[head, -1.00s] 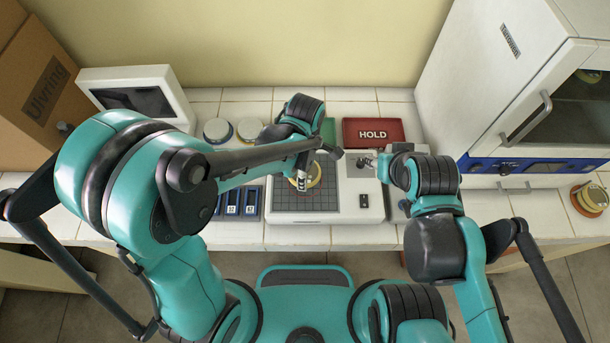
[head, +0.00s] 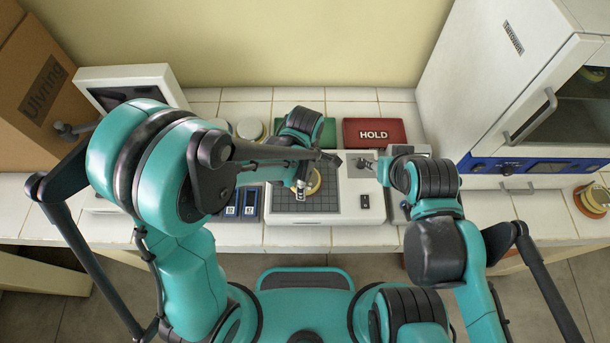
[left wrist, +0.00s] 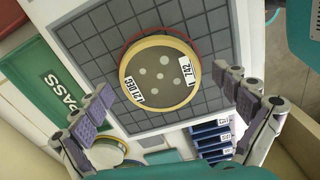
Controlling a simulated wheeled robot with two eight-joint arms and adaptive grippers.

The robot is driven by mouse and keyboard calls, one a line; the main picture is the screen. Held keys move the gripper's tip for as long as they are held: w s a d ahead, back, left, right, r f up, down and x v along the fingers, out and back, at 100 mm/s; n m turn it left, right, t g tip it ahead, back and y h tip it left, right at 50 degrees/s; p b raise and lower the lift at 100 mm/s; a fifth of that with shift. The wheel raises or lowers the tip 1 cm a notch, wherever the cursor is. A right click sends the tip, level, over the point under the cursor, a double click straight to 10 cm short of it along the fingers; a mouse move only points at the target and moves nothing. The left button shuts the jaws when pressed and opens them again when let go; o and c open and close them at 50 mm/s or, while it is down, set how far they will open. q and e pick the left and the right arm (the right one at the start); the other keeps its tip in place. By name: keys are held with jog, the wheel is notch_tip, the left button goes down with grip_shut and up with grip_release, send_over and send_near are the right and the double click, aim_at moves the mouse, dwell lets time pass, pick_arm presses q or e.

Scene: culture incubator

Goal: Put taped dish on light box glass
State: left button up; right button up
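A round dish with a yellow rim, a red edge on one side and two white labels (left wrist: 160,77) lies on the dark gridded glass of the light box (left wrist: 98,52). In the head view the dish (head: 314,183) shows partly behind my left gripper (head: 300,188), on the light box's gridded glass (head: 334,205). In the left wrist view my left gripper (left wrist: 172,112) is open, its two fingers wide apart on either side of the dish and clear of it. My right gripper (head: 366,163) hovers by the right side of the light box, too small to judge.
A red HOLD tray (head: 374,133) stands behind the light box, and a green PASS tray (left wrist: 60,95) is beside it. Blue slotted holders (head: 240,203) and lidded dishes (head: 250,129) are to the left. A white incubator (head: 530,90) stands at the right.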

pick_arm(q)
jog(key=shift+r+p, duration=0.3)
jog(key=shift+r, duration=0.05)
notch_tip(320, 180, up, 12)
jog(key=p, duration=0.3)
jog(key=s+a+r+m+t, duration=0.2)
jog(key=a+r+m+t, duration=0.1)
jog(key=a+m, duration=0.5)
jog(key=s+a+r+m+t, duration=0.3)
jog(key=a+r+m+t, duration=0.1)
jog(key=a+m, duration=0.4)
jog(key=shift+a+r, duration=0.35)
jog(key=shift+a, duration=0.55)
notch_tip(320, 180, down, 11)
jog(key=b, duration=1.1)
